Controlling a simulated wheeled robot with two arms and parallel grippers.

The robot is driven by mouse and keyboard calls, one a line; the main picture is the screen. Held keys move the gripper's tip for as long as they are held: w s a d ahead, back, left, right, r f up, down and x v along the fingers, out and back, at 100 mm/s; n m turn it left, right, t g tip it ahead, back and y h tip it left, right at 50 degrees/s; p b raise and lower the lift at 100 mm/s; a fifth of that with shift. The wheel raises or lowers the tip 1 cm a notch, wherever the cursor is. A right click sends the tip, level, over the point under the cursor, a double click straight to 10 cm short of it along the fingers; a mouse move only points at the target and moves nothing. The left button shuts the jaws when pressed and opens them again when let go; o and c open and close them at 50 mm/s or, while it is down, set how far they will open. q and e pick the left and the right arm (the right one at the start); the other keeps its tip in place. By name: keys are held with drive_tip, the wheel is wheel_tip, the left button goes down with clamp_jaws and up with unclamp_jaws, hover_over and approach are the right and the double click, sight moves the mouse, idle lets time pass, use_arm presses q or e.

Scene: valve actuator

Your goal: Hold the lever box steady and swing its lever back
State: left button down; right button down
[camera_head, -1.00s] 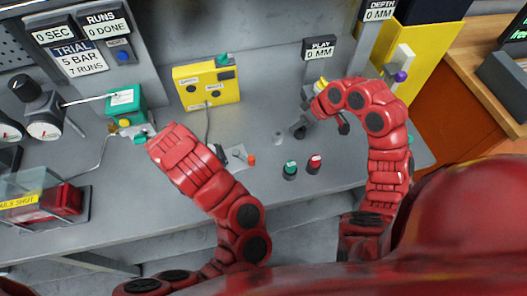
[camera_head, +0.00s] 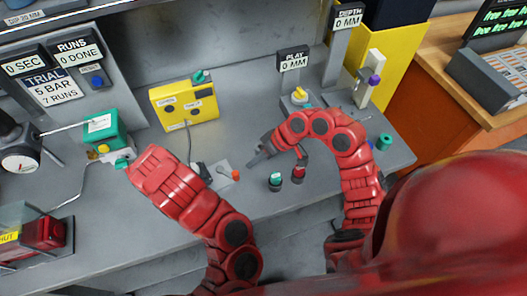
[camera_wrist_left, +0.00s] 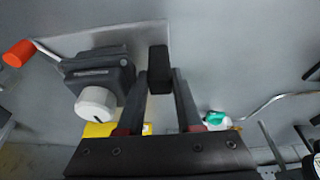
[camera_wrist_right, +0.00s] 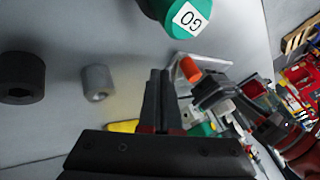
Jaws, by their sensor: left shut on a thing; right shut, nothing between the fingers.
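The lever box (camera_wrist_left: 98,75) is a dark box with a white knob. Its thin lever ends in an orange tip (camera_wrist_left: 18,53), pointing left in the left wrist view. In the head view the orange tip (camera_head: 236,174) shows right of the dark box, which my left arm partly covers. My left gripper (camera_wrist_left: 158,88) is shut on a small dark block (camera_wrist_left: 158,68) beside the box; I cannot tell if they are joined. My right gripper (camera_head: 254,158) is shut and empty, above the bench and apart from the orange tip. The right wrist view shows its closed fingers (camera_wrist_right: 160,75).
A green GO button (camera_head: 275,182) and a red button (camera_head: 298,174) stand just right of the lever. A yellow box (camera_head: 183,103) stands behind. A green box (camera_head: 100,132) with pipework is at the left. A grey cylinder (camera_wrist_right: 97,80) stands near my right gripper.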

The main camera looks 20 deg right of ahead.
drive_tip(key=shift+s+a, duration=0.3)
drive_tip(key=shift+a, duration=0.35)
drive_tip(key=shift+s+a, duration=0.25)
drive_tip(key=shift+a, duration=0.4)
drive_tip(key=shift+s+a+m+t+h, duration=0.15)
drive_tip(key=shift+s+a+m+t, duration=0.25)
drive_tip(key=shift+m, duration=0.2)
drive_tip(key=shift+s+a+m+t+h, duration=0.15)
drive_tip(key=shift+s+a+m+t, duration=0.15)
drive_tip(key=shift+s+m, duration=0.25)
drive_tip(key=shift+s+a, duration=0.5)
drive_tip(key=shift+a, duration=0.15)
drive_tip(key=shift+d, duration=0.1)
drive_tip(key=shift+d, duration=0.35)
drive_tip(key=d, duration=0.3)
drive_tip(key=shift+s+d, duration=0.1)
drive_tip(key=v, duration=0.3)
drive_tip(key=s+v, duration=0.1)
drive_tip(key=v, duration=0.6)
drive_tip(key=shift+s+a, duration=0.15)
drive_tip(key=shift+a, duration=0.3)
